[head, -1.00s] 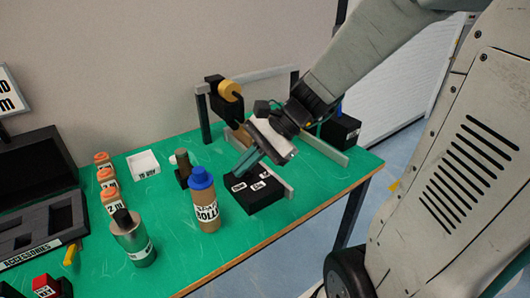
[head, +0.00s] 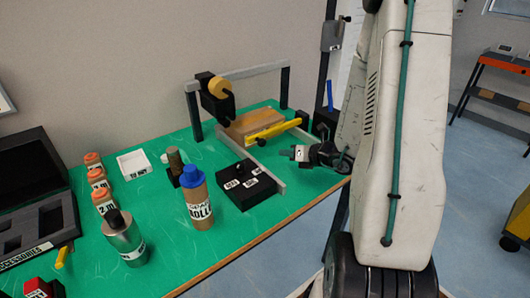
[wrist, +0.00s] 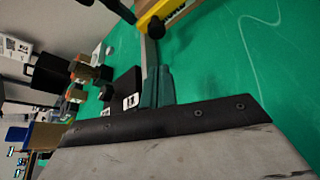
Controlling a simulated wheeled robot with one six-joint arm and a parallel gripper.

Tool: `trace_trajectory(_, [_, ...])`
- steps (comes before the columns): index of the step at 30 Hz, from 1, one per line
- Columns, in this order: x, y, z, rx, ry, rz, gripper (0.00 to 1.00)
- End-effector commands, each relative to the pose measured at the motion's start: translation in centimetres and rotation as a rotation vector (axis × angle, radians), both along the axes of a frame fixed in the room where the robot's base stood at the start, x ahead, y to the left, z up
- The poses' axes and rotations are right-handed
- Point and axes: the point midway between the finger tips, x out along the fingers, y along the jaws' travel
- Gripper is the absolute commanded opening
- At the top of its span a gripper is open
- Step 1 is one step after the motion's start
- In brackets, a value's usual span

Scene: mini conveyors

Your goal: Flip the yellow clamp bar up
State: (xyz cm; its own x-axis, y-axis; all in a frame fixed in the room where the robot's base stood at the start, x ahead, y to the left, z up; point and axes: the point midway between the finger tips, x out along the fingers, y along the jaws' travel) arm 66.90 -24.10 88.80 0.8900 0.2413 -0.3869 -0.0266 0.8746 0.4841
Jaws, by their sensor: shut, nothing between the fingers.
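The yellow clamp bar (head: 275,131) lies nearly level, slanting across the front of a brown wooden block (head: 250,122) in the head view. Its right end meets a dark mount (head: 302,119). The bar also shows at the top of the wrist view (wrist: 155,16), beyond my fingertips. My gripper (head: 287,153) is below and to the right of the bar in the head view, apart from it. In the wrist view its teal fingers (wrist: 157,72) are together with nothing between them.
A grey rail (head: 262,170) runs beside a black box with labelled buttons (head: 243,186).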

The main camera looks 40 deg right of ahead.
Motion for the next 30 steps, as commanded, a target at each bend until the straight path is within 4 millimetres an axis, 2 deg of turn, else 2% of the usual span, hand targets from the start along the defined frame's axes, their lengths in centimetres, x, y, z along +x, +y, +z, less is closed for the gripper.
trace_trajectory(7, [1.4,0.5,-0.7,0.0,0.001,0.006,0.0])
trace_trajectory(15, [5.8,1.8,-2.6,-0.001,0.001,0.006,0.0])
trace_trajectory(21, [8.2,2.4,-3.5,-0.001,-0.001,0.005,0.0])
trace_trajectory(30, [8.9,2.5,-3.8,-0.002,-0.001,0.003,0.0])
